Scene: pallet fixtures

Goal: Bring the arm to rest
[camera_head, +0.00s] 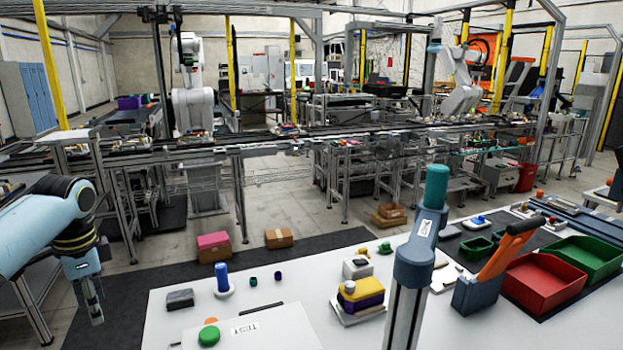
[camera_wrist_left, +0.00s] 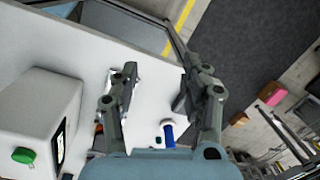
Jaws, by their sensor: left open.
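My left arm (camera_head: 50,225) comes in at the left edge of the head view. Its left gripper (camera_head: 95,312) points down, left of the white table (camera_head: 165,320), with nothing seen between the fingers. In the left wrist view the two fingers of the left gripper (camera_wrist_left: 157,85) stand apart and empty. The white tabletop (camera_wrist_left: 70,45) and its edge lie beyond them. My right gripper does not show in either view.
A blue cylinder (camera_head: 221,277) stands on a white base near the table's left side, beside a grey block (camera_head: 180,299). A white box marked TEST with a green button (camera_head: 209,335) is in front. Red (camera_head: 540,283) and green bins (camera_head: 590,258) stand right.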

